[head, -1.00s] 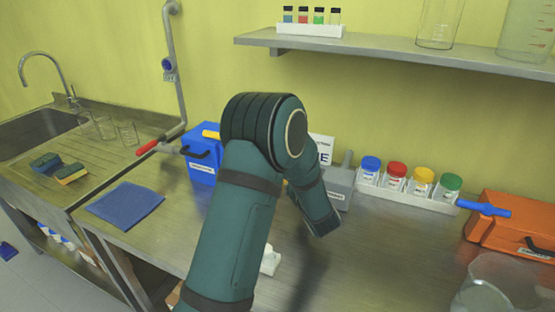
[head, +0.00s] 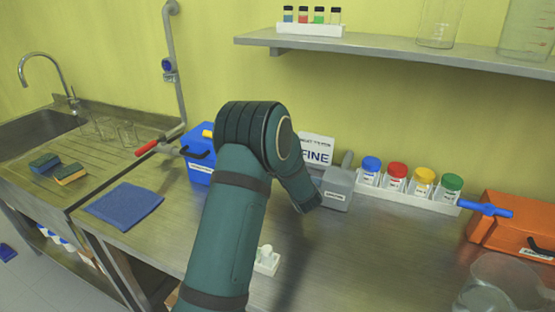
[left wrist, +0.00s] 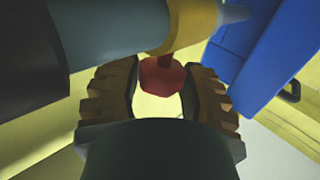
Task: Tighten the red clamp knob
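The red clamp knob (left wrist: 163,76) is in the left wrist view, on a short red stem below a yellow collar (left wrist: 190,28). My left gripper (left wrist: 161,82) has its two brown ribbed fingers on either side of the knob. Little or no gap shows between the fingers and the knob, and I cannot tell whether they press on it. In the head view my left arm hides the knob and the gripper. My right gripper is in neither view.
A blue box (head: 199,172) stands left of my arm, with a blue cloth (head: 124,205) on the bench. A small white holder (head: 267,263) is near the arm.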

